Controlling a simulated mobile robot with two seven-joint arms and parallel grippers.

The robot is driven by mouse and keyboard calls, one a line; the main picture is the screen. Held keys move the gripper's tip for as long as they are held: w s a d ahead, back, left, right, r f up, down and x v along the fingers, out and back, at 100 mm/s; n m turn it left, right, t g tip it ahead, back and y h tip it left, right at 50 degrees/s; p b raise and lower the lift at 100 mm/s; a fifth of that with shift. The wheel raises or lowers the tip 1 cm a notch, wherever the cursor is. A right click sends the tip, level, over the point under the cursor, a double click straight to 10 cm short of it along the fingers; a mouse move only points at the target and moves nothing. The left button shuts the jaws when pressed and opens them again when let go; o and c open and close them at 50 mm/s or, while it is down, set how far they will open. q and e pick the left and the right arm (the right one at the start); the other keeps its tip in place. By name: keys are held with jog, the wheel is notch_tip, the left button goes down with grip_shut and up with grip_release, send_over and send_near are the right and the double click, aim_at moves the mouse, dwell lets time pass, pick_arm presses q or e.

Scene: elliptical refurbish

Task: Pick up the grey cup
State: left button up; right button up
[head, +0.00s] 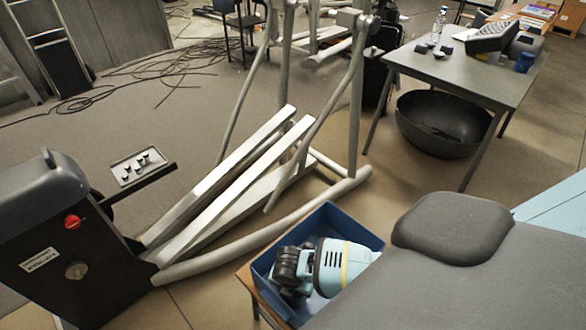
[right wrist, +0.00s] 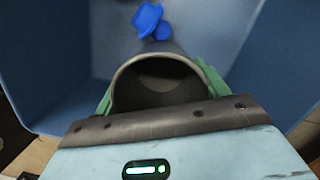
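The grey cup (right wrist: 160,70) is in the right wrist view, with its round rim and dark hollow facing my camera. My right gripper (right wrist: 158,88) has its green fingers on either side of the cup; they appear to press on its walls with no gap showing. The cup is inside the blue bin (head: 352,222), whose walls surround it in the wrist view (right wrist: 285,75). In the head view my right arm reaches into this bin and hides the cup and fingertips. My left gripper is not in view.
A small bright blue object (right wrist: 148,20) lies in the bin just beyond the cup. A grey padded bench (head: 455,228) stands right of the bin. An elliptical trainer (head: 225,185) stands behind and left. A grey table (head: 470,72) is at the back right.

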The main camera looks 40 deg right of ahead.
jog(key=shift+c, duration=1.4)
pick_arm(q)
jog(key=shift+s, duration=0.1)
pick_arm(e)
jog(key=shift+r, duration=0.15)
jog(key=shift+w+r, duration=0.1)
jog(key=shift+r, duration=0.55)
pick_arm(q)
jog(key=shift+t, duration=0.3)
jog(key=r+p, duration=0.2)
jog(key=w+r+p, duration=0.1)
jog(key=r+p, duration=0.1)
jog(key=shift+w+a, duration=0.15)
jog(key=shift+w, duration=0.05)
pick_arm(e)
notch_tip(320, 180, up, 16)
jog(key=shift+r, duration=0.2)
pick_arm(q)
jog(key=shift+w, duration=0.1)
